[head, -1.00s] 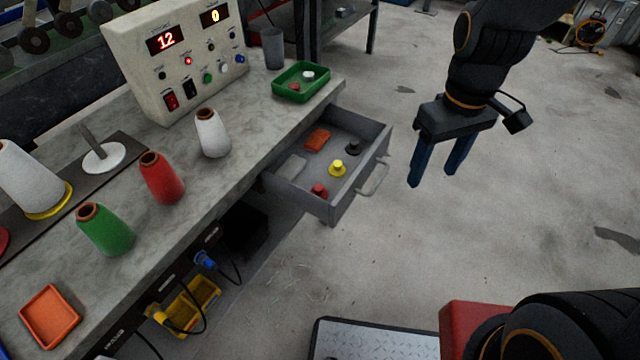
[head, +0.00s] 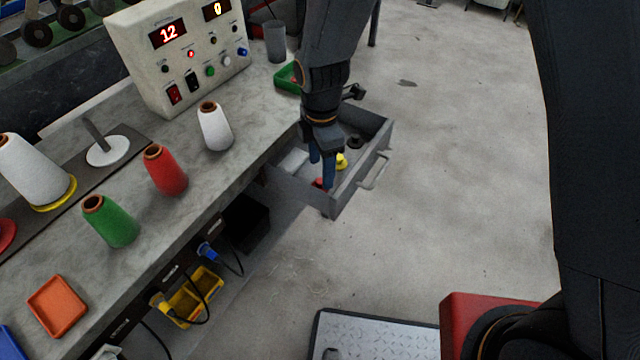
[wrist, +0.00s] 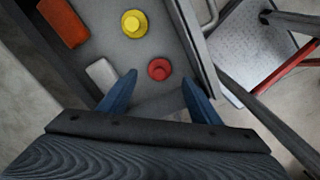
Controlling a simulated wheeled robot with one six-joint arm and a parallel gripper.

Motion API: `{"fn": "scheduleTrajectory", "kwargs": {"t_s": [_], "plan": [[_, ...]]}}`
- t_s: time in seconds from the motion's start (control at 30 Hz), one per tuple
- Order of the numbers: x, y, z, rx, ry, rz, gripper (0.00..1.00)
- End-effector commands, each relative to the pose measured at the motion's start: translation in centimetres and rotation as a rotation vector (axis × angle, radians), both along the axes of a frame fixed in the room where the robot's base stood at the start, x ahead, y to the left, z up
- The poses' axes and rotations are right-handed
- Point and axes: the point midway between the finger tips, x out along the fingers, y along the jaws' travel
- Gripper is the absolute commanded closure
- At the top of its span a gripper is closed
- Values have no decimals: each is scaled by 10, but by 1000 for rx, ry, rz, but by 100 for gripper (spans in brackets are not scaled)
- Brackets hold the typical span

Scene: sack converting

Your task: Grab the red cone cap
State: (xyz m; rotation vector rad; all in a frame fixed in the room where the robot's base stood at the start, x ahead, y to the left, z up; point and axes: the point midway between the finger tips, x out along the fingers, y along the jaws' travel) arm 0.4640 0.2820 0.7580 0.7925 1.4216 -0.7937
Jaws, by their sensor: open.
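The red cone cap (wrist: 159,69) lies in the open grey drawer (head: 357,180), near its front corner. In the wrist view it sits just beyond and between my spread fingertips. My gripper (wrist: 161,80) is open and empty, with its blue fingers pointing down into the drawer.
The drawer walls stand close around my fingers. An orange block (wrist: 63,22) and a pale block (wrist: 102,73) share the drawer. Red (head: 165,170), green (head: 109,221) and white cones (head: 214,126) stand on the bench.

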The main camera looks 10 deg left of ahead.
Motion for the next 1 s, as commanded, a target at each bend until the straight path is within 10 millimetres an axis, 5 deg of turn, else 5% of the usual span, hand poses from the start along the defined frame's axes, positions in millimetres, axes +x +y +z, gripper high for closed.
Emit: {"fn": "scheduleTrajectory", "kwargs": {"t_s": [0.4, 0.7, 1.0], "plan": [[-2, 3, -45, -1, 2, -3, 43], [-1, 3, -50, 1, -1, -3, 43], [-2, 3, -50, 1, -1, -3, 86]]}}
